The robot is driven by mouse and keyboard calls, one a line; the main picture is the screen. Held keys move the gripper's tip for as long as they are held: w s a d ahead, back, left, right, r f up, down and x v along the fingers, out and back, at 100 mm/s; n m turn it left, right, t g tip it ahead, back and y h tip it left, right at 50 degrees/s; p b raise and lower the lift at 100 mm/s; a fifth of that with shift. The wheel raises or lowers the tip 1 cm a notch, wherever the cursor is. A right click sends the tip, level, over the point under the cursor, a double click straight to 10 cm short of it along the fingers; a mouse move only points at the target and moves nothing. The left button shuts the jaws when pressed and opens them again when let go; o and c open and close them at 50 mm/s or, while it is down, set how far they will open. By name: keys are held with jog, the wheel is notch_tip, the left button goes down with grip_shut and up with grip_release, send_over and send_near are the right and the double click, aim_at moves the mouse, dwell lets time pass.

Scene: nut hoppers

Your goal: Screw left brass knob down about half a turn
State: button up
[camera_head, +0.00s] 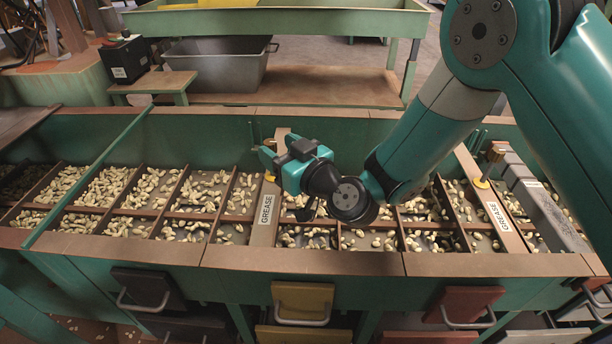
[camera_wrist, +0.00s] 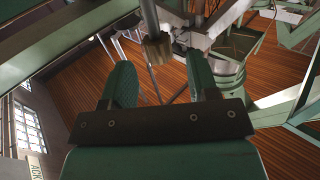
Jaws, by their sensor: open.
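The left brass knob (camera_head: 270,144) stands at the back end of the left GREASE bar, mostly hidden by my gripper (camera_head: 267,151) in the head view. In the wrist view a ribbed brass knob (camera_wrist: 157,50) on a grey rod shows just beyond the fingertips, within the gap between them. My gripper (camera_wrist: 161,76) is open with nothing between its fingers. I cannot tell whether either finger touches the knob, but in the wrist view they look apart from it.
The left GREASE bar (camera_head: 265,217) crosses the nut hopper, with compartments of nuts on both sides. A second brass knob (camera_head: 496,153) stands on the right GREASE bar (camera_head: 497,215). Grey blocks (camera_head: 540,197) lie at the right. A grey bin (camera_head: 215,68) stands behind.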

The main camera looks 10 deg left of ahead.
jog(key=b+v, duration=0.7)
jog(key=v, duration=0.1)
jog(key=shift+s+d+b, duration=0.2)
jog(key=shift+b, duration=0.2)
